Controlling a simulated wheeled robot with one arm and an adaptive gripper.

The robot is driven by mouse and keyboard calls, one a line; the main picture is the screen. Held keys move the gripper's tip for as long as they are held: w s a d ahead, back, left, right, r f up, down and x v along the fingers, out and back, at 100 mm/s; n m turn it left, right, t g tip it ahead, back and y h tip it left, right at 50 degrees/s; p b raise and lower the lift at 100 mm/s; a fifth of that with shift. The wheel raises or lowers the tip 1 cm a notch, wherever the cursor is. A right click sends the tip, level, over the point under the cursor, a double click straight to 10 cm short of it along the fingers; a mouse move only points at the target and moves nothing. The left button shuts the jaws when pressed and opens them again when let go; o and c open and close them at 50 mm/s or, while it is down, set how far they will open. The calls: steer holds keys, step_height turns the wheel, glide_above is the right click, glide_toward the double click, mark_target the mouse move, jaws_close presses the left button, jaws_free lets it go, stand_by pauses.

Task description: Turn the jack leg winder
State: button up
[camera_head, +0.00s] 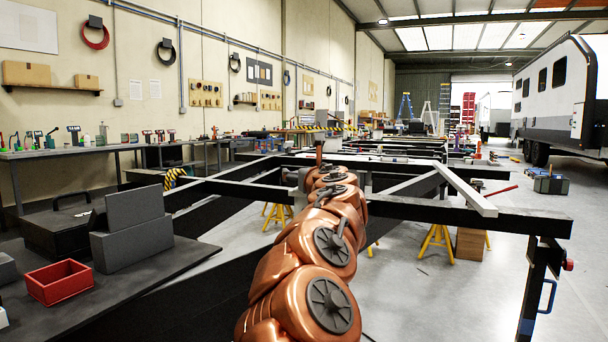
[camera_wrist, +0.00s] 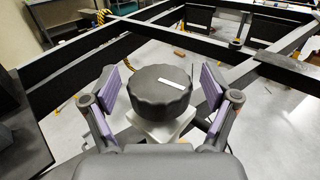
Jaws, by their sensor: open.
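In the wrist view a dark round knob (camera_wrist: 158,98) with a scalloped rim and a white mark on its top sits on a pale square block (camera_wrist: 163,128). It looks like the winder, though I cannot confirm it. My gripper (camera_wrist: 157,78) is open, with its purple-padded fingers on either side of the knob. Gaps show between both pads and the knob, and nothing is held. In the head view my arm reaches out over the chassis and hides the knob; the gripper is hard to make out there.
The black chassis frame (camera_head: 470,213) has open gaps and stands on yellow stands (camera_head: 436,243). A black leg with a blue handle (camera_head: 547,297) hangs at its right end. A red bin (camera_head: 60,282) and grey boxes (camera_head: 133,240) sit at left.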

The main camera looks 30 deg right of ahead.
steer(key=v, duration=1.2)
stand_by(0.3)
stand_by(0.7)
